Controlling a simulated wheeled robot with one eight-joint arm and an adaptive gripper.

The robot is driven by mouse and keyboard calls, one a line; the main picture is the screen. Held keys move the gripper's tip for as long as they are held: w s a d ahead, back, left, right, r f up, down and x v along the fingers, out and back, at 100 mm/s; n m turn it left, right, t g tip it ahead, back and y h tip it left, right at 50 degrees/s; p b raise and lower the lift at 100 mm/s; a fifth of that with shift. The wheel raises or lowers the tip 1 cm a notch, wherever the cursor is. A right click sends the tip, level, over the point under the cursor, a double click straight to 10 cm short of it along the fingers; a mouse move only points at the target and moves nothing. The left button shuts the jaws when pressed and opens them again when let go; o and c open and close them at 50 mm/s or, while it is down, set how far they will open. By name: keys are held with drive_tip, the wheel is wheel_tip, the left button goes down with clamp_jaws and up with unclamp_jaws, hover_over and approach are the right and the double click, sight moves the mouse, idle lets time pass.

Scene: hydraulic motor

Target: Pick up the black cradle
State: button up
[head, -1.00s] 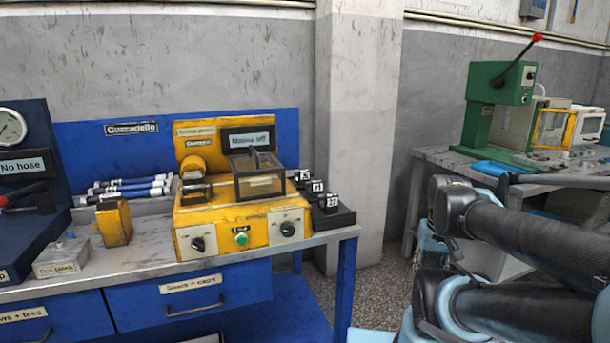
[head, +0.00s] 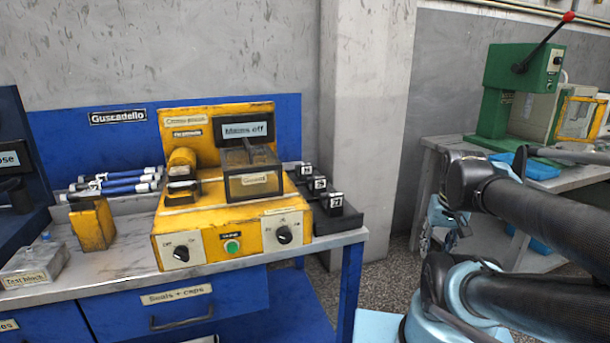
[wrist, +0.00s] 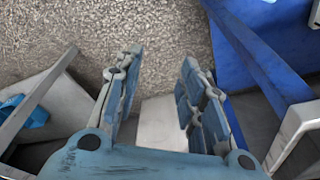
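No part in view is plainly marked as the black cradle. The black stepped holder (head: 345,222) at the right end of the blue bench, beside the yellow machine, may be it; it bears several small black blocks with white number labels (head: 319,184). My gripper (wrist: 158,62) is open and empty in the wrist view, its two blue-grey fingers apart above the floor. In the head view my arm is at the right, well to the right of the holder and apart from it. The wrist view does not show the holder.
The yellow machine (head: 205,244) with a clear box (head: 251,185) stands left of the holder. A yellow block (head: 92,226) and a metal test block (head: 35,266) are farther left. A green press (head: 497,95) stands on the right bench. Speckled floor lies between the benches.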

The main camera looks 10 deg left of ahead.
drive_tip(key=w+a+r+m+g+y, duration=0.1)
drive_tip(key=w+a+r+m, duration=0.2)
drive_tip(key=w+a+r, duration=0.5)
drive_tip(key=w+a+r+m+g+y, duration=0.1)
drive_tip(key=w+a+r+m, duration=0.2)
drive_tip(key=w+a+r, duration=0.55)
wheel_tip(320, 180, up, 10)
drive_tip(key=r+m+g+y, duration=0.1)
drive_tip(key=m+g+y, duration=0.15)
drive_tip(key=m, duration=0.25)
hover_over(306, 165)
drive_tip(key=w+d, duration=0.5)
drive_tip(key=shift+h, duration=0.45)
drive_tip(key=x, duration=1.7)
drive_tip(key=shift+s+d+f, duration=0.15)
drive_tip(key=shift+s+f, duration=0.15)
drive_tip(key=shift+s, duration=0.1)
clamp_jaws()
